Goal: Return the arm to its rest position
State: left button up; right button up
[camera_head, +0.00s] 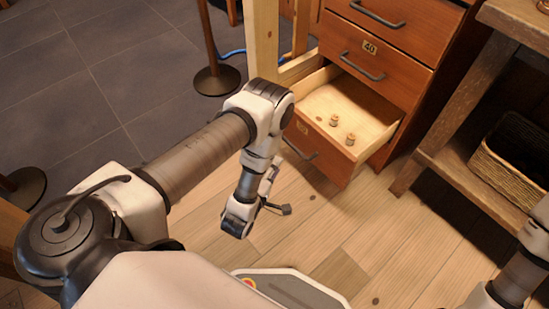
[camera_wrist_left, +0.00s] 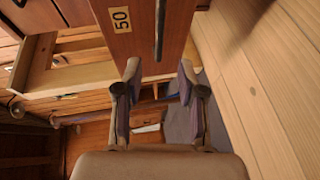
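My left arm reaches in from the left in the head view. Its gripper (camera_head: 276,190) hangs above the wooden floor, in front of the open drawer (camera_head: 374,142). In the left wrist view, the two fingers of the left gripper (camera_wrist_left: 159,80) are spread apart with nothing between them. Beyond them is the drawer front with a "50" label (camera_wrist_left: 121,19) and a dark bar handle (camera_wrist_left: 159,30); the fingers appear clear of it. Part of my right arm (camera_head: 518,278) shows at the lower right edge; its gripper is out of view.
Two small turned spools (camera_head: 335,120) (camera_head: 350,139) stand in the open drawer. The wooden cabinet (camera_head: 415,60) has closed drawers above it. A workbench with a wicker basket (camera_head: 510,165) is at right. A dark post base (camera_head: 217,80) stands at the back left.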

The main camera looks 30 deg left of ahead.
dwell(0.5)
pick_arm(q)
jog(key=w+a+r, duration=0.1)
jog(key=w+r, duration=0.3)
jog(key=r, duration=0.2)
jog(key=s+d+f+m+g, duration=0.1)
jog(key=s+f+m+g, duration=0.2)
jog(key=s+m+g, duration=0.75)
jog(key=s+f+m+g, duration=0.4)
jog(key=s+m+g, duration=0.15)
jog(key=s, duration=0.95)
notch_tip(320, 180, up, 36)
jog(key=m+p, duration=0.1)
jog(key=p, duration=3.4)
jog(key=shift+f+h, duration=0.25)
jog(key=shift+h, duration=0.15)
